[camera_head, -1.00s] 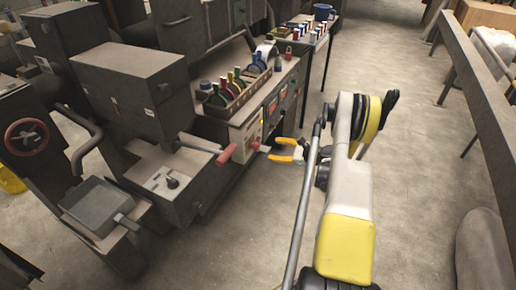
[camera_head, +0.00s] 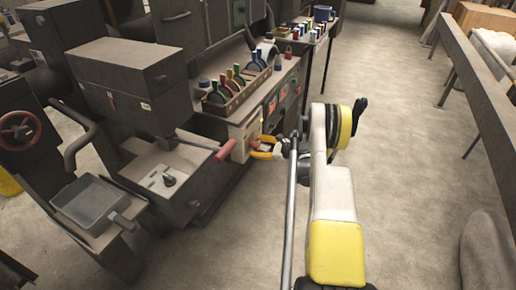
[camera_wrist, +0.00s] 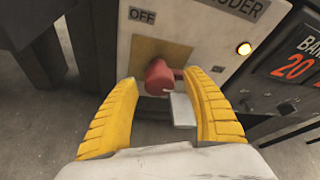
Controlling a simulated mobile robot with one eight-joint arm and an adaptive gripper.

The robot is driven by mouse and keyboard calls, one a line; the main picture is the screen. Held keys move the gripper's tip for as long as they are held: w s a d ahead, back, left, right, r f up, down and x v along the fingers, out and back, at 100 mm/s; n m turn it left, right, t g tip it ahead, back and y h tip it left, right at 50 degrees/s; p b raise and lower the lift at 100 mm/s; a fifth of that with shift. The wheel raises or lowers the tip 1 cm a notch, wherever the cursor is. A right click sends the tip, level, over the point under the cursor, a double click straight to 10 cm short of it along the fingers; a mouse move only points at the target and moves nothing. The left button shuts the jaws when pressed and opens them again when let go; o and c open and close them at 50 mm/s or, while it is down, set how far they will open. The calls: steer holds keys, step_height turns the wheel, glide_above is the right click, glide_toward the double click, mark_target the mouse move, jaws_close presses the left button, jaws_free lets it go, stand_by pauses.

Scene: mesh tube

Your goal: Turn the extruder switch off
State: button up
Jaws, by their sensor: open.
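The extruder switch (camera_wrist: 160,76) is a red knob with a pale grey lever (camera_wrist: 182,110), on a yellowish plate on a white panel (camera_wrist: 190,20). An "OFF" label (camera_wrist: 141,16) sits above and left of the knob; part of the word "EXTRUDER" is at the top. The lever points down and slightly right in the wrist view. In the head view my gripper (camera_head: 264,147) is at the panel.
A red-handled lever (camera_head: 225,151) sticks out just left of my gripper. A rack of coloured-handled tools (camera_head: 235,92) stands on the cabinet above. A red-digit display (camera_wrist: 295,66) is right of the switch. Open floor (camera_head: 400,190) lies to the right.

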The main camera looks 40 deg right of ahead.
steer(key=c, duration=1.2)
steer(key=n, duration=0.1)
steer(key=n+t+h, duration=0.1)
steer(key=n, duration=0.1)
steer(key=shift+t+h, duration=0.3)
steer(key=shift+n+t+h, duration=0.6)
steer(key=shift+n+t, duration=0.1)
steer(key=shift+n, duration=1.1)
